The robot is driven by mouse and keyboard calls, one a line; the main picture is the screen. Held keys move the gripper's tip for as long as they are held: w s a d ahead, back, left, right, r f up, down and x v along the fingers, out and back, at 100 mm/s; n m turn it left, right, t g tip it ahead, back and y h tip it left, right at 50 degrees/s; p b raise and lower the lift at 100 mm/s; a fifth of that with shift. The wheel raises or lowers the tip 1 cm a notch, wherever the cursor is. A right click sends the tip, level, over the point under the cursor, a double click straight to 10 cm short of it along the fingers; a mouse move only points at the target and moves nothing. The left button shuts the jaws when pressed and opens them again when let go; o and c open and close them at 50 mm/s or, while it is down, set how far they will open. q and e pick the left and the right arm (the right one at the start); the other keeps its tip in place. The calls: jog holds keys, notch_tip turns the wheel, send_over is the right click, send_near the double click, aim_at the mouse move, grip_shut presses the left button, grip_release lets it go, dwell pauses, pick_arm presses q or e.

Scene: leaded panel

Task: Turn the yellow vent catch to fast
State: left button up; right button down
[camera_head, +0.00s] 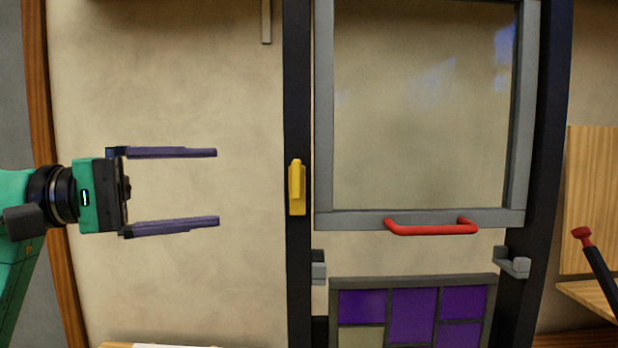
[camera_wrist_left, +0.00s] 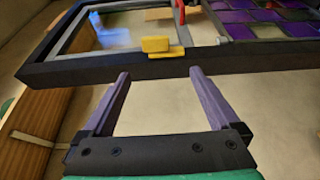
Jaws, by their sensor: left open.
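The yellow vent catch (camera_head: 297,188) is mounted on the dark left post of the frame, and its long part stands upright in the head view. It also shows in the left wrist view (camera_wrist_left: 158,46), beyond the fingertips and between their lines. My left gripper (camera_head: 218,187) is open and empty, its fingers pointing right toward the catch with a clear gap between. The same gripper fills the lower part of the left wrist view (camera_wrist_left: 158,75). The grey-framed vent sash (camera_head: 323,120) with a red handle (camera_head: 432,228) is beside the catch on the right. My right gripper is not in view.
A leaded panel with purple panes (camera_head: 412,310) stands below the sash. Small grey brackets (camera_head: 513,263) sit on the posts. A red-tipped dark rod (camera_head: 583,237) is at the far right. The space between my left gripper and the post is clear.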

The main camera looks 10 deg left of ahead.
aim_at(297, 198)
pick_arm(q)
jog(key=p+x, duration=0.2)
jog(key=x, duration=0.2)
jog(key=s+p+x, duration=0.1)
jog(key=p+x, duration=0.2)
jog(key=x, duration=0.1)
jog(key=d+r+p+x, duration=0.1)
jog(key=p+x, duration=0.1)
jog(key=x, duration=0.3)
jog(key=shift+s+p, duration=0.2)
jog(key=shift+p, duration=0.15)
jog(key=shift+d+f, duration=0.1)
jog(key=shift+d, duration=0.05)
jog(key=shift+s, duration=0.25)
jog(key=c, duration=0.4)
jog(key=shift+w, duration=0.1)
jog(key=c, duration=0.9)
jog(key=shift+c, duration=0.4)
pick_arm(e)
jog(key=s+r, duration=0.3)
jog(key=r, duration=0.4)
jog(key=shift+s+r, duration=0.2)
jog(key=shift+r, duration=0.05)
